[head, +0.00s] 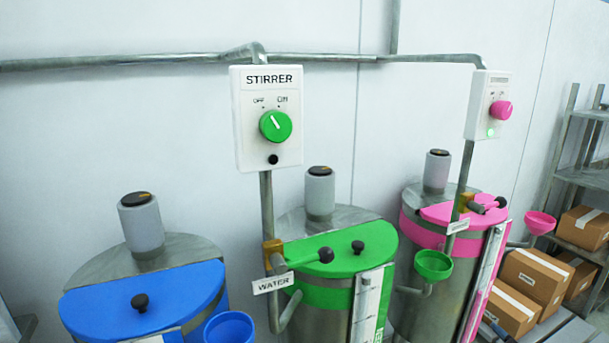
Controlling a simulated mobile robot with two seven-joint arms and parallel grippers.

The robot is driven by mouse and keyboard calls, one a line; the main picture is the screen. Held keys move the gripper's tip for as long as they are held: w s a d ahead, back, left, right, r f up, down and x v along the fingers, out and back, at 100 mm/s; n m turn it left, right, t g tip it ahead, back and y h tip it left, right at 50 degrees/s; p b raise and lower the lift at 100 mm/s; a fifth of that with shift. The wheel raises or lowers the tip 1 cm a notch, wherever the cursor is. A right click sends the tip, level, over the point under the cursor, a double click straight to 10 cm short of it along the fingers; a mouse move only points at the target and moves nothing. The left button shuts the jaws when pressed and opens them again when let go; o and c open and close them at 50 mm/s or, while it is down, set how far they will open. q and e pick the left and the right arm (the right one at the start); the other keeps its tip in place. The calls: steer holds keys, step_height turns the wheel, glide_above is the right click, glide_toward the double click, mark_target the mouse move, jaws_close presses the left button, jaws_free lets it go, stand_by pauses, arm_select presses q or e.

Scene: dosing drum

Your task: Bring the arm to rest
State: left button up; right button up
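Neither of my grippers shows in the head view, and no arm can be made out clearly. The green drum (325,295) stands in the middle with its green lid flap (340,247) down. Above it is a white STIRRER box (266,150) with a green knob (275,126), its white mark tilted to the upper left, and a dark lamp (272,159). The blue drum's lid (140,305) is at the left. The pink drum (425,270) stands at the right, below a second box with a pink knob (501,110) and a lit green lamp (490,132).
A WATER tag (272,284) and a black-knobbed valve lever (305,257) sit before the green drum. Funnels in blue (229,328), green (433,265) and pink (540,222) stick out in front. Cardboard boxes (535,275) and a metal rack (580,175) stand at the right.

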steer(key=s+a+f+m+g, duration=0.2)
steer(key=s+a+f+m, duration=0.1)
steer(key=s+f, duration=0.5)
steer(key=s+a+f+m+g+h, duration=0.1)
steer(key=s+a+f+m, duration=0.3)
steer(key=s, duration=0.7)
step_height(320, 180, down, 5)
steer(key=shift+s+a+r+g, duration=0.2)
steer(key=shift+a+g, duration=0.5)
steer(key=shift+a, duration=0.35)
